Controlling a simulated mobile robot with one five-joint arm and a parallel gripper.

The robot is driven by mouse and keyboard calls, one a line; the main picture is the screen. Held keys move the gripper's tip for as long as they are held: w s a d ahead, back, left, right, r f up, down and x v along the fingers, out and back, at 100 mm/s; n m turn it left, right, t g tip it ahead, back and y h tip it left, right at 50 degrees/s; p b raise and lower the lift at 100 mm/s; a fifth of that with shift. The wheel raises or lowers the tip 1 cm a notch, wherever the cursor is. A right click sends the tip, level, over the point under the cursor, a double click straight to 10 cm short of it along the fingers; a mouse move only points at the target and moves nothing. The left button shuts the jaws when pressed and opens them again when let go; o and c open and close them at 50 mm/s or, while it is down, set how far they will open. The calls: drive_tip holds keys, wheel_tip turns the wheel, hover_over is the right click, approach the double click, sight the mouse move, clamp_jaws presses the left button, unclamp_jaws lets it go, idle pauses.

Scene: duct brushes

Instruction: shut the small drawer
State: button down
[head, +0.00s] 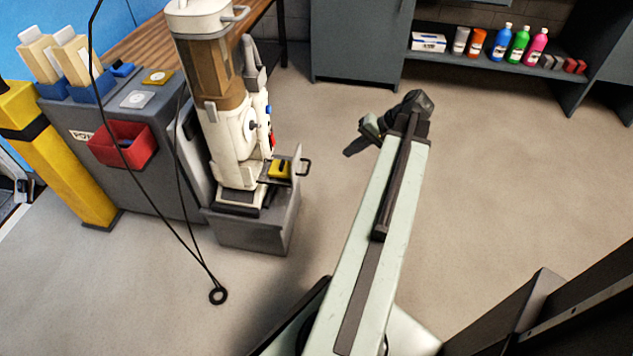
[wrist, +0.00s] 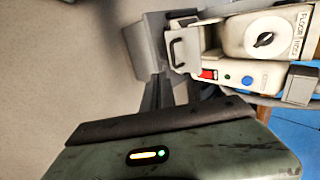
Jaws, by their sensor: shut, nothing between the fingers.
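The small drawer (head: 297,172) stands pulled out from the right side of the cream machine (head: 235,150), with a dark loop handle on its front. A yellow thing (head: 279,168) sits in it. In the wrist view the drawer's front and handle (wrist: 184,48) are seen up close, above the fingers. My gripper (head: 360,143) is shut and empty, to the right of the drawer with open floor between them. Its dark fingers also show in the wrist view (wrist: 159,92), where they point toward the grey base below the machine. They appear apart from the drawer.
The machine stands on a grey base (head: 250,232) beside a grey cabinet with a red bin (head: 122,146). A shelf (head: 490,60) with bottles stands at the back right. The floor right of the drawer is clear.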

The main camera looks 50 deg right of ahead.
drive_tip(key=w+a+r+b+x, duration=0.1)
drive_tip(key=b+x, duration=0.7)
drive_tip(key=x, duration=0.5)
drive_tip(key=shift+w+r, duration=0.3)
